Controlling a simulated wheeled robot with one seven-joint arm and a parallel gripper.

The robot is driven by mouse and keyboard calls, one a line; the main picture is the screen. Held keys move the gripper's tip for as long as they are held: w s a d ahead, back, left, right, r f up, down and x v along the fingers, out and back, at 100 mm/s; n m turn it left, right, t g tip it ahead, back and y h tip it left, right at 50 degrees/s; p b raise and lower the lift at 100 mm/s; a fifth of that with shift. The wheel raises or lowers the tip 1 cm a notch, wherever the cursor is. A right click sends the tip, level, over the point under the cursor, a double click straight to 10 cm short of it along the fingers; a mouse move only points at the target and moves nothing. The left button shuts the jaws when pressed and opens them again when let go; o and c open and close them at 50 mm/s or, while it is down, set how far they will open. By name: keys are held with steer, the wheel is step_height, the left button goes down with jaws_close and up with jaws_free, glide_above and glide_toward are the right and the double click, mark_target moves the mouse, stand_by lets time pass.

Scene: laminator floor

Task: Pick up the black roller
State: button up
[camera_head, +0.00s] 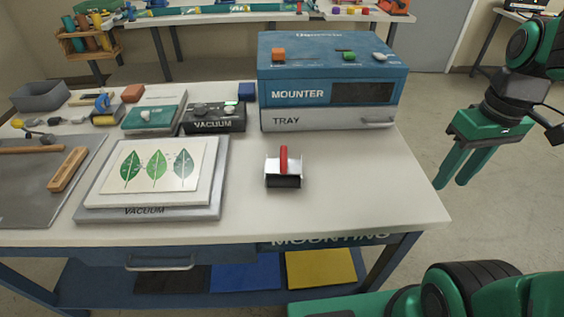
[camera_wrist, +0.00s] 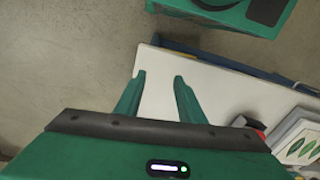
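The black roller (camera_head: 284,182) has a red handle and a pale metal frame. It stands on the white table, right of the leaf print and in front of the mounter. In the wrist view the roller (camera_wrist: 256,126) shows only in part, at the lower right, partly hidden by my gripper body. My gripper (camera_head: 451,184) hangs off the right side of the table in the head view, well apart from the roller. In the wrist view its two green fingers (camera_wrist: 160,77) are spread with nothing between them.
The blue mounter (camera_head: 296,94) with its tray stands at the back right. A framed leaf print (camera_head: 150,202) lies left of the roller, with the vacuum box (camera_head: 214,119) behind it. The table's right front (camera_head: 370,190) is clear. A drawer handle (camera_head: 160,263) sticks out below.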

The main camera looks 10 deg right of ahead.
steer(key=w+a+r+n, duration=0.3)
steer(key=w+a+n, duration=0.5)
steer(key=n, duration=0.3)
steer(key=n+y, duration=0.2)
steer(key=n, duration=2.1)
glide_toward(285, 152)
steer(key=f, duration=0.2)
steer(key=a+f, duration=0.1)
steer(key=f, duration=0.5)
steer(key=shift+w+a+f, duration=0.1)
steer(key=shift+a, duration=0.2)
steer(key=shift+c, duration=0.5)
jaws_close()
